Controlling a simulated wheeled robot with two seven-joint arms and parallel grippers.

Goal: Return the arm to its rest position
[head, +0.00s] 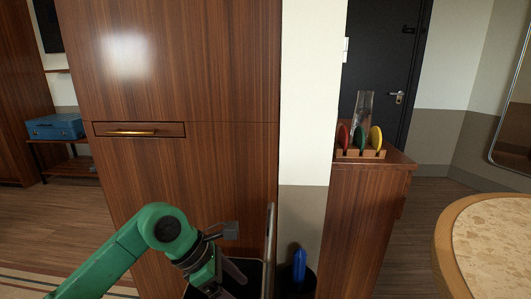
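My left arm (120,257) is green and comes in from the lower left, bent at a round joint. My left gripper (232,270) is at the bottom centre, low in front of the wooden cabinet (190,180). Dark grey gripper parts show there, but the fingertips are not clear, so I cannot tell its opening or whether it touches anything. A thin upright panel (270,245) stands just right of it, with a dark opening or box behind the gripper. My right arm and gripper are out of view.
A blue bottle-like object (299,265) stands in a dark bin (310,284) right of the panel. A rack (360,153) with coloured discs sits on a wooden counter (397,159). A round-edged table (490,245) is at right. A blue case (56,126) is far left.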

